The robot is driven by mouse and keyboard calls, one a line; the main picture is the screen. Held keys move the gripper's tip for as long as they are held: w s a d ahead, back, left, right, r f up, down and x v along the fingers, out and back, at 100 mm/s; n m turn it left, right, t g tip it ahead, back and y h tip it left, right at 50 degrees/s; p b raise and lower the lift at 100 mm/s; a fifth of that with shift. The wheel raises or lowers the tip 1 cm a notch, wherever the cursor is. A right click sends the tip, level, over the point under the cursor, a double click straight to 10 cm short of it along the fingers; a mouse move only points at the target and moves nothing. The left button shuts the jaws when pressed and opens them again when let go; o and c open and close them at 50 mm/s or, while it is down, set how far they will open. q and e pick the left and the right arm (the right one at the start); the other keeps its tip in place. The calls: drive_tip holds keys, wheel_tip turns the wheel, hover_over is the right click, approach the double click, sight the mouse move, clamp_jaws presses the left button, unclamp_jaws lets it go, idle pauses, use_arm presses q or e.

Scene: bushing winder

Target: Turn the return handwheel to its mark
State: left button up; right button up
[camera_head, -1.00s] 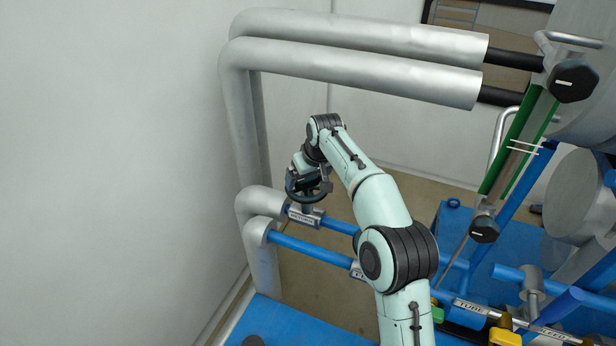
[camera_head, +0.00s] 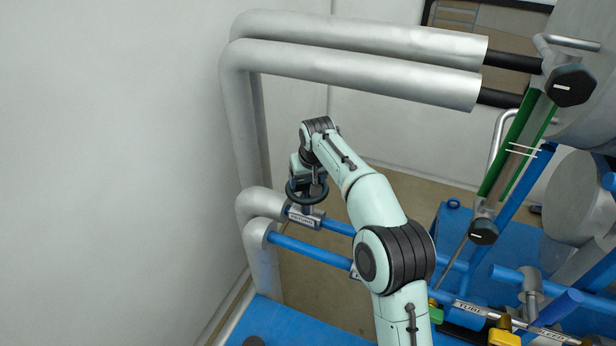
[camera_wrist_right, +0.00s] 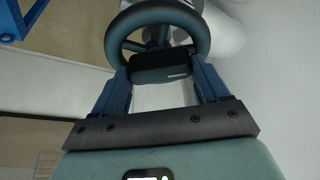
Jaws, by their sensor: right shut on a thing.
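The return handwheel (camera_head: 305,194) is a dark ring on a grey valve body with a RETURN label (camera_head: 302,217), set on a blue pipe left of centre in the head view. In the right wrist view the handwheel (camera_wrist_right: 157,14) shows its rim and spokes at the top. In the head view my right gripper is at the wheel from above, partly hidden by my wrist. My left gripper is not in view.
Silver lagged pipes (camera_head: 355,60) run above and down the left of the wheel. A second blue pipe (camera_head: 310,250) runs just below. A white wall (camera_head: 110,150) stands at left. Green-railed gauge tubes (camera_head: 510,150) and blue machine frames fill the right.

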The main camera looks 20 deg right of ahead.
drive_tip(key=m, duration=0.1)
drive_tip(key=m+h+p, duration=0.1)
drive_tip(key=m, duration=0.1)
drive_tip(key=shift+a+r+m+g, duration=0.15)
drive_tip(key=shift+m+g, duration=0.15)
drive_tip(key=m+h, duration=0.1)
drive_tip(key=m, duration=0.1)
drive_tip(key=shift+w+m+g, duration=0.15)
drive_tip(key=shift+m+g, duration=0.15)
drive_tip(key=shift+m, duration=0.1)
drive_tip(key=m+g+h, duration=0.1)
drive_tip(key=m, duration=0.2)
drive_tip(key=shift+a+m+p, duration=0.1)
drive_tip(key=shift+m+p, duration=0.2)
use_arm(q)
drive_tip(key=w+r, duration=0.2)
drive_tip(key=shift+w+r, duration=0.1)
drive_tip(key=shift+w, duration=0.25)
use_arm(e)
drive_tip(key=m, duration=0.2)
drive_tip(key=m+g, duration=0.1)
drive_tip(key=m, duration=0.1)
drive_tip(key=shift+w+g+h, duration=0.1)
drive_tip(key=shift+g+h, duration=0.2)
drive_tip(key=shift+h, duration=0.1)
drive_tip(key=shift+m, duration=0.5)
drive_tip(key=o, duration=1.1)
drive_tip(key=shift+c, duration=0.2)
